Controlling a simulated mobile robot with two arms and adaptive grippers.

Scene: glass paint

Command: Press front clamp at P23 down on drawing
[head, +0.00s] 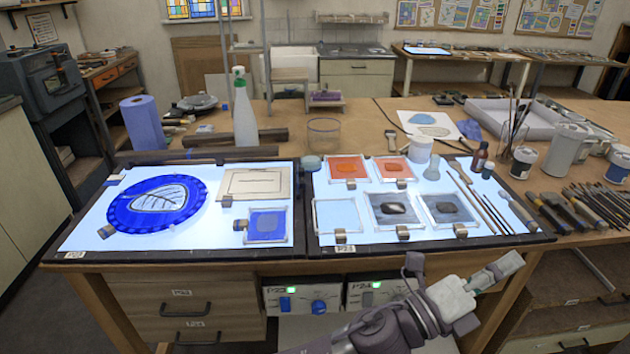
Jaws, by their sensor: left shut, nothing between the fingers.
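The left light panel, labelled P23 (76,254), glows white. On it lies a round blue glass piece (122,210) with a leaf drawing (160,197). A small metal clamp block (106,231) is at its front left edge; another (115,179) is behind it. I cannot tell whether the front one presses on the drawing. Further blocks stand by the beige framed sheet (255,184) and the small blue pane (267,226). My left gripper (512,264) is shut and empty, in front of the right panel's front edge, well to the right of P23. My right gripper is out of view.
The right light panel, labelled P24 (345,249), holds orange and grey panes, clamp blocks and brushes. A spray bottle (244,115), blue roll (143,123) and glass beaker (323,132) stand behind. Tools crowd the right. Control boxes (290,299) sit below the front edge.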

